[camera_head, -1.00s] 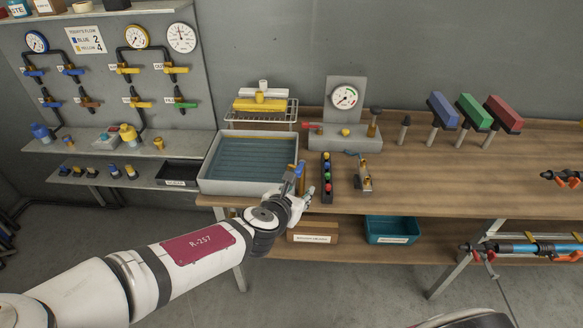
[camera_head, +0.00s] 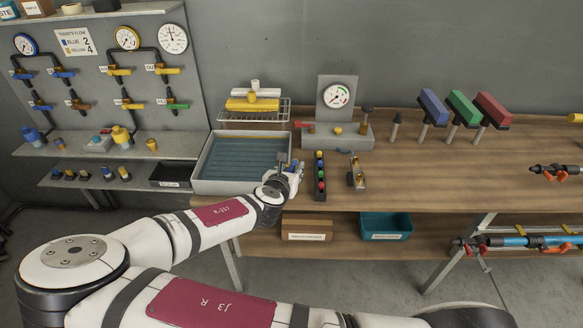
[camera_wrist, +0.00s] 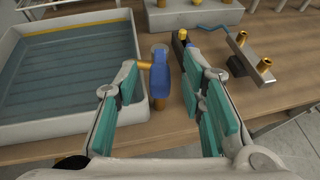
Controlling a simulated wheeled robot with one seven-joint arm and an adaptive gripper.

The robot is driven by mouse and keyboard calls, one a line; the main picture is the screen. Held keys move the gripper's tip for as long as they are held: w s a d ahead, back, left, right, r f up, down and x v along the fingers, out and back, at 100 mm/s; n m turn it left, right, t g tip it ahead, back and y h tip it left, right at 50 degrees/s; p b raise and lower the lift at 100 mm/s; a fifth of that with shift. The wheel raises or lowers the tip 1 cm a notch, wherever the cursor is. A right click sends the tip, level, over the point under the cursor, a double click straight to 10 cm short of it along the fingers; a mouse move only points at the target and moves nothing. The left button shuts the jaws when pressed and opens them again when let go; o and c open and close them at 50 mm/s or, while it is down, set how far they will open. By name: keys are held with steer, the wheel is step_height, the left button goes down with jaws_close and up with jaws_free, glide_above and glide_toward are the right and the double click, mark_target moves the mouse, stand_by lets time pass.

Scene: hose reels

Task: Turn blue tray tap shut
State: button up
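The blue tray tap (camera_wrist: 159,80) shows in the wrist view just outside the right wall of the grey tray (camera_wrist: 138,62). Its blue lever points toward me, with a grey end at the top and a brass fitting (camera_wrist: 145,63) at its left. My gripper (camera_wrist: 162,92) is open, with teal-padded fingers on the left and right of the blue lever. A gap shows on both sides, clearest on the right. In the head view my gripper (camera_head: 291,182) is at the tray's front right corner, and my wrist hides much of the tap there.
A black strip with coloured buttons (camera_head: 320,175) and a small metal bracket with brass fittings (camera_head: 356,172) stand close to the right. A gauge stand (camera_head: 338,108) is behind. The wooden bench (camera_head: 430,180) has bare room farther right.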

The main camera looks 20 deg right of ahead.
steer(key=shift+x, duration=0.95)
jaws_close()
steer(key=shift+a, duration=0.1)
